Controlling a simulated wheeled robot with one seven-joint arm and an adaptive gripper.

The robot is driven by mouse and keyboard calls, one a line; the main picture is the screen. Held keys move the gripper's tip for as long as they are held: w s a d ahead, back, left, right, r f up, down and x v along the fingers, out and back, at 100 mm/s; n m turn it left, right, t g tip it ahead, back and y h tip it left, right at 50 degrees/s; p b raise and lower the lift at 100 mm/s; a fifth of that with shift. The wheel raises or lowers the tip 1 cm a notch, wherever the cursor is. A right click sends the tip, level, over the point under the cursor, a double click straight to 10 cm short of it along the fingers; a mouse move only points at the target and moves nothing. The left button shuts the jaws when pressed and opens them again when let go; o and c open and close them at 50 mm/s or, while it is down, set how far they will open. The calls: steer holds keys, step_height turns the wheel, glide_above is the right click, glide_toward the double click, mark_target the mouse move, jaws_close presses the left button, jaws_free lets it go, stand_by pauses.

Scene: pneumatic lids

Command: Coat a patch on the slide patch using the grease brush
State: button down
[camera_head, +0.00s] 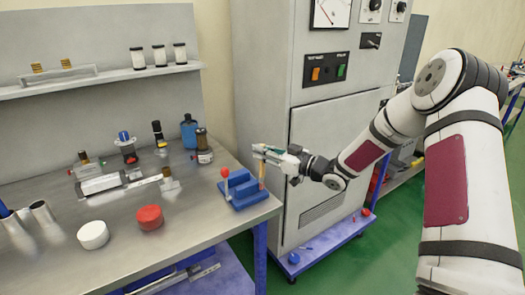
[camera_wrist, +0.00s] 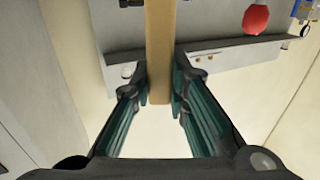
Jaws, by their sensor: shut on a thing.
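My gripper (camera_head: 266,153) is at the right end of the bench, above a blue block holder (camera_head: 250,194). It is shut on a tan wooden handle (camera_head: 262,171), which looks like the grease brush. The handle runs down to the holder, and I cannot tell whether its lower end is seated or lifted. In the wrist view the handle (camera_wrist: 158,45) passes between the two fingers (camera_wrist: 160,85); its bristles are not visible. The slide patch is not clear to me; a metal slide-like assembly (camera_head: 100,184) lies at the left of the bench.
A red-knobbed lever (camera_head: 225,172) stands beside the blue holder. A white lid (camera_head: 93,235) and a red lid (camera_head: 149,217) lie near the bench's front. Several fittings and bottles stand behind. A tall grey cabinet (camera_head: 305,100) rises right behind my gripper.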

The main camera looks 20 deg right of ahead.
steer(key=shift+f, duration=0.9)
steer(key=shift+a, duration=0.15)
steer(key=s+a+p, duration=0.2)
steer(key=a, duration=0.6)
steer(key=shift+s+a, duration=0.15)
steer(key=shift+s, duration=0.25)
stand_by(0.5)
